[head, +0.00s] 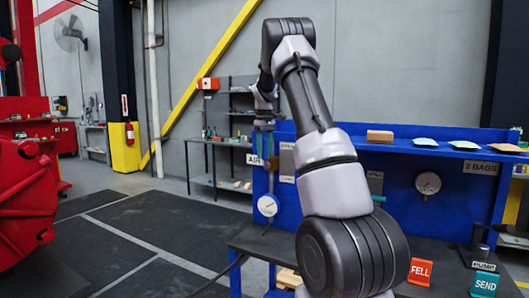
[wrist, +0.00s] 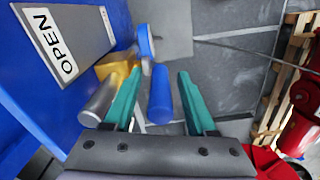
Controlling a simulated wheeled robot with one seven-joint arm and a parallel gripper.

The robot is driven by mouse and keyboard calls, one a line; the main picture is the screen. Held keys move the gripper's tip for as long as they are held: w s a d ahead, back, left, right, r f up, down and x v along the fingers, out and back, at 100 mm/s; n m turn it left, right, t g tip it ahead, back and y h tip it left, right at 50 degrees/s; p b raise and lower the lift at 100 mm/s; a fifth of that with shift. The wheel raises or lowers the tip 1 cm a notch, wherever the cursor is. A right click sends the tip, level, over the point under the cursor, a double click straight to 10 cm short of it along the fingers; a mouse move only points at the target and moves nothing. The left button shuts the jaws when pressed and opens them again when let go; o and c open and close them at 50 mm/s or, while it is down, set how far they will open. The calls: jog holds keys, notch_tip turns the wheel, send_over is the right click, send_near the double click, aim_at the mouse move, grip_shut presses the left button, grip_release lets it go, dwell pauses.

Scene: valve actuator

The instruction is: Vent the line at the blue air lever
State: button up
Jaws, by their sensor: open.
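The blue air lever (wrist: 160,96) shows in the wrist view as a rounded blue handle near the brass valve body (wrist: 117,68) and a grey metal pipe (wrist: 101,102). My gripper (wrist: 159,74) is open, with one teal finger on each side of the lever and a visible gap on both sides. The left finger partly covers the pipe. In the head view my gripper (head: 264,144) points down by the AIR label (head: 258,160) at the blue panel's left end. I cannot make out the lever there.
A plate marked OPEN (wrist: 62,42) is on the blue panel beside the valve. A gauge (head: 267,205) hangs below the AIR label. The bench (head: 440,262) holds FELL and SEND cards at right. Red machinery (head: 25,195) stands at left, with clear floor (head: 150,235) between.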

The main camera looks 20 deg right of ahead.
jog(key=shift+c, duration=0.3)
grip_shut()
dwell(1.1)
